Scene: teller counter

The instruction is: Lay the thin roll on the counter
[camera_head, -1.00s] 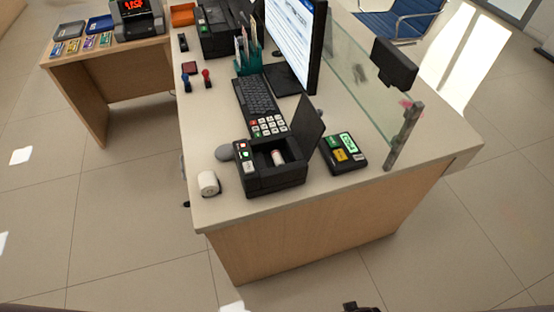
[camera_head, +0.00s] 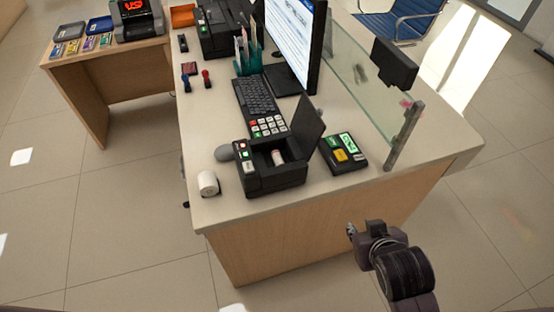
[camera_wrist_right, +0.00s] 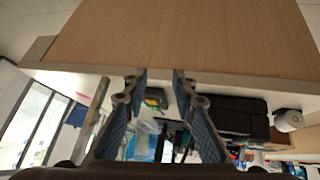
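The thin roll (camera_head: 277,157) is a small pale roll with a reddish end, inside the open black receipt printer (camera_head: 268,181). The printer's lid (camera_head: 308,124) stands up. A thicker white roll (camera_head: 208,183) stands on the counter (camera_head: 215,211), left of the printer, and also shows in the right wrist view (camera_wrist_right: 288,120). My right gripper (camera_head: 351,231) is in front of the counter's front panel, below its top and away from the printer. In the right wrist view its fingers (camera_wrist_right: 159,74) are apart with nothing between them. My left gripper is out of view.
A card terminal (camera_head: 343,153) sits right of the printer, by the glass screen (camera_head: 362,80) and its metal post (camera_head: 404,136). A keyboard (camera_head: 259,105) and monitor (camera_head: 293,40) stand behind. The counter's front edge strip is clear.

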